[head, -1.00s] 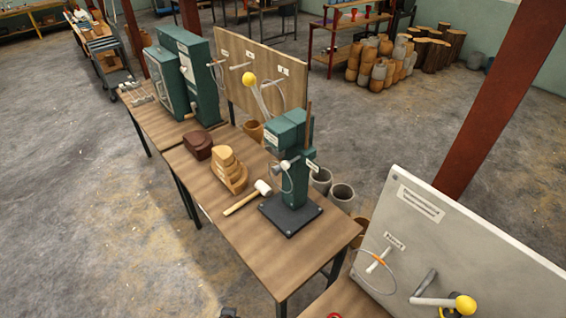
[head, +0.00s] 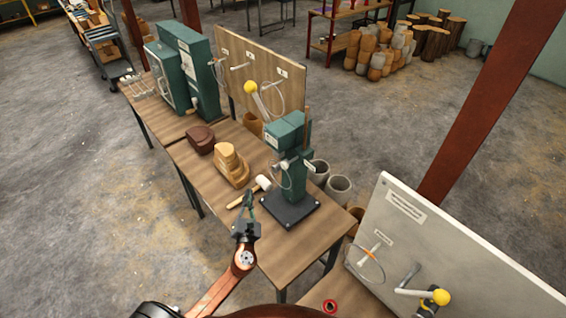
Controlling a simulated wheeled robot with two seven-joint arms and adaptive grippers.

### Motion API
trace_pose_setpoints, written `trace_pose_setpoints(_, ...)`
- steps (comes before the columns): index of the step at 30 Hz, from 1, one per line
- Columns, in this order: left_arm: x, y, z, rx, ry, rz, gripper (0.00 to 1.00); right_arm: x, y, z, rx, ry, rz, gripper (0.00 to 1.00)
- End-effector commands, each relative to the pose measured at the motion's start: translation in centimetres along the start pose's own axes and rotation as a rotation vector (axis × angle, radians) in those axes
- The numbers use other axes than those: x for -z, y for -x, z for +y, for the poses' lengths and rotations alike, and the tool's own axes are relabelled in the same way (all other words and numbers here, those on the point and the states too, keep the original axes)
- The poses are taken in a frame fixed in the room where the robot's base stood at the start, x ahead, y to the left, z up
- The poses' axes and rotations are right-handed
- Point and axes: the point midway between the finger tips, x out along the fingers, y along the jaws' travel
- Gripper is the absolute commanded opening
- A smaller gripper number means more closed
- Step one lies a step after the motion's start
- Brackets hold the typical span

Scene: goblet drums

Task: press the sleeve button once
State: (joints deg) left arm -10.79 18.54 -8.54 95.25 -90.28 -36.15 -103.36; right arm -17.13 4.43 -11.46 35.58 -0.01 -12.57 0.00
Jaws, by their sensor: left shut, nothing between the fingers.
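My left gripper (head: 249,200) reaches in from the bottom with its fingers together and empty. It shows in front of the middle table (head: 290,252), close to the mallet (head: 262,183) and left of the green press's dark base (head: 290,211). Whether it touches the table cannot be told. A small round red button-like piece (head: 331,306) sits at the bottom edge, on the nearer table. I cannot read a label on it, so I cannot tell if it is the sleeve button. My right gripper is not in view.
A grey panel (head: 440,250) with handles and another yellow ball (head: 441,298) stands at right. Wooden blocks (head: 230,165) and a brown piece (head: 200,140) lie on the middle table.

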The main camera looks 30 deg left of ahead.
Motion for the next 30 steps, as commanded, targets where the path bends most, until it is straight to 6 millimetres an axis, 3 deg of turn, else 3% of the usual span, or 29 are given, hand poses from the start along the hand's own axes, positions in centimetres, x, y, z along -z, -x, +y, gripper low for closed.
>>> trace_pose_setpoints(1,-2.4,-0.2,0.4,-0.007,-0.103,-0.052,0.0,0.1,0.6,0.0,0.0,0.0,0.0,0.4)
trace_pose_setpoints(3,-4.8,-0.3,0.5,-0.018,-0.239,-0.111,0.0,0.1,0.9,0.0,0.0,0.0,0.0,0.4)
trace_pose_setpoints(8,-7.6,-0.2,0.5,-0.044,-0.415,-0.185,0.0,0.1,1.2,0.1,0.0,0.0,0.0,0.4)
trace_pose_setpoints(22,-8.0,-0.4,0.2,-0.048,-0.441,-0.194,0.0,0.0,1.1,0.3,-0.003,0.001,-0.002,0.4)
trace_pose_setpoints(30,-9.1,-2.2,-1.8,-0.048,-0.438,-0.194,0.0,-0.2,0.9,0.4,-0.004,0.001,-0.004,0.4)
